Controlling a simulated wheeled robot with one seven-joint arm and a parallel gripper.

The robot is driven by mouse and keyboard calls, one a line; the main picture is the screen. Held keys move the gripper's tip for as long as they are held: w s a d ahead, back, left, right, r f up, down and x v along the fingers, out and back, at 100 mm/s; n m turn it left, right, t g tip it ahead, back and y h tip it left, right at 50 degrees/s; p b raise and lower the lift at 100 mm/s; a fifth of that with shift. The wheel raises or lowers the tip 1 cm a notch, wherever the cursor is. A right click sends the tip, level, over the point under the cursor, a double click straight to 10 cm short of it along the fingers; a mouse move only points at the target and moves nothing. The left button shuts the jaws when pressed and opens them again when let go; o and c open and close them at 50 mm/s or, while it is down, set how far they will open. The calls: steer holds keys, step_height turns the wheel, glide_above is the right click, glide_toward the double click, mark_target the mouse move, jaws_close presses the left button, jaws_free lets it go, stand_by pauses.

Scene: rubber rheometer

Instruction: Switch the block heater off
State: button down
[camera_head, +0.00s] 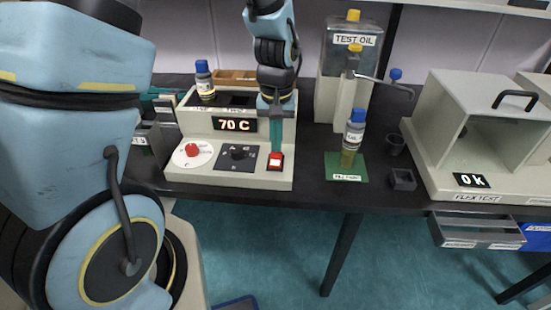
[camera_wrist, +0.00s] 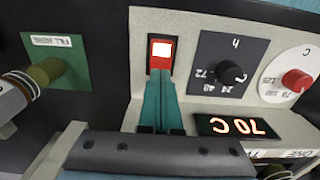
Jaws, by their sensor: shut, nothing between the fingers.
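The block heater (camera_head: 190,123) is a beige box on the bench with a lit display (camera_head: 235,124) reading 70 C. Its sloped front has a red knob (camera_head: 193,150) on a white dial, a black knob (camera_head: 238,153) on a dark plate, and a red rocker switch (camera_head: 274,163) with a glowing white face. The lit switch also shows in the wrist view (camera_wrist: 161,51). My gripper (camera_head: 276,150) is shut and empty, pointing down. Its teal fingertips (camera_wrist: 160,76) are at the switch's edge; I cannot tell whether they touch it.
A bottle (camera_head: 353,132) stands on a green mat (camera_head: 346,174) to the right, with the test oil tank (camera_head: 350,70) behind. Another blue-capped bottle (camera_head: 204,80) stands at the heater's back left. The flex test machine (camera_head: 440,150) is further right.

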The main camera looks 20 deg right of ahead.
mark_target(274, 154)
steer(key=shift+f+b, duration=0.45)
steer(key=shift+f, duration=0.25)
steer(key=shift+r, duration=0.1)
step_height(274, 154, up, 7)
steer(key=p, duration=0.6)
stand_by(0.4)
stand_by(0.4)
steer(key=shift+w+a, duration=0.15)
steer(key=shift+a, duration=0.1)
steer(key=a+r+n, duration=0.2)
steer(key=a+r, duration=0.2)
steer(key=a, duration=0.8)
steer(key=a+r+n+t, duration=0.1)
steer(key=a+r, duration=0.3)
steer(key=a, duration=0.9)
steer(key=shift+w+r+n+t, duration=0.2)
steer(key=shift+w+n+t, duration=0.1)
steer(key=shift+w+n, duration=0.15)
